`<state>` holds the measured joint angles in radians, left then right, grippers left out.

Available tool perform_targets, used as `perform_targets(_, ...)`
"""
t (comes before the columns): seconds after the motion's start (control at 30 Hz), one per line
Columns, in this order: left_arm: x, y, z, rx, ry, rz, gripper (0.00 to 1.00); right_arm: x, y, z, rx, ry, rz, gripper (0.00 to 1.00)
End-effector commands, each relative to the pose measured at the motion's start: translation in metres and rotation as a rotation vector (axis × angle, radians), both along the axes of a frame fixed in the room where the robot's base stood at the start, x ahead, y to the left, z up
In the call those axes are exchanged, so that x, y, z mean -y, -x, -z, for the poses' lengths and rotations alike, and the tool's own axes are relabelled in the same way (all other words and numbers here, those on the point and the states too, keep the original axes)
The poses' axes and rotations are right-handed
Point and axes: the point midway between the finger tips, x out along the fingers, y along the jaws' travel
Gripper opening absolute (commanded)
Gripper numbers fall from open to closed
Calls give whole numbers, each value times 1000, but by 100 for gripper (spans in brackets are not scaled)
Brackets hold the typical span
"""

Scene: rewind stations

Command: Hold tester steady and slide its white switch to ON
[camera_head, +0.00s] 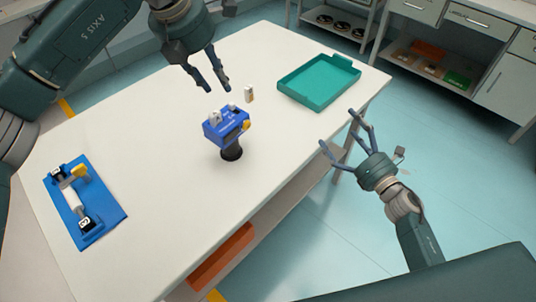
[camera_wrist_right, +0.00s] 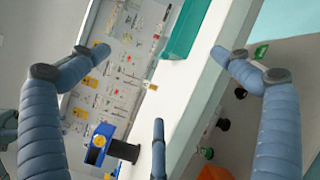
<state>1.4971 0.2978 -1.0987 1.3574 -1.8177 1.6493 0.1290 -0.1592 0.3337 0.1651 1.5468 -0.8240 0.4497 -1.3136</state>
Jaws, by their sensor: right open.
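The tester is a blue block (camera_head: 226,127) on a short black stand, upright near the middle of the white table in the head view. A small light-grey piece, possibly the switch, sits on its upper left, and a yellow part on its right side; the switch position is too small to read. The tester also shows in the right wrist view (camera_wrist_right: 97,150), at the lower left. My left gripper (camera_head: 216,91) is above and behind the tester, its fingers apart and empty. My right gripper (camera_head: 340,128) is open and empty, off the table's right edge, apart from the tester.
A small white and orange-brown item (camera_head: 249,94) stands behind the tester. A teal tray (camera_head: 318,81) lies at the back right. A blue fixture (camera_head: 106,207) with a white roller lies at the left. The table between fixture and tester is clear. Cabinets (camera_head: 466,45) stand beyond.

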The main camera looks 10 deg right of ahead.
Motion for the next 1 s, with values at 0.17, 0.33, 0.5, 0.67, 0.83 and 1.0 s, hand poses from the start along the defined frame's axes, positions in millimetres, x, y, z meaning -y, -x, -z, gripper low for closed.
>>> perform_targets(0.17,0,0,0,0,0,0,31,-80,7,-20,60,221,-143,100)
perform_targets(0.33,0,0,0,0,0,0,31,-160,32,-35,147,425,-281,100)
perform_targets(0.5,0,0,0,0,0,0,31,-215,63,-42,223,560,-377,100)
perform_targets(0.67,0,0,0,0,0,0,31,-237,79,-45,260,613,-416,100)
perform_targets(0.83,0,0,0,0,0,0,31,-250,71,-46,268,621,-423,100)
perform_targets(1.0,0,0,0,0,0,0,31,-268,48,-47,268,620,-422,100)
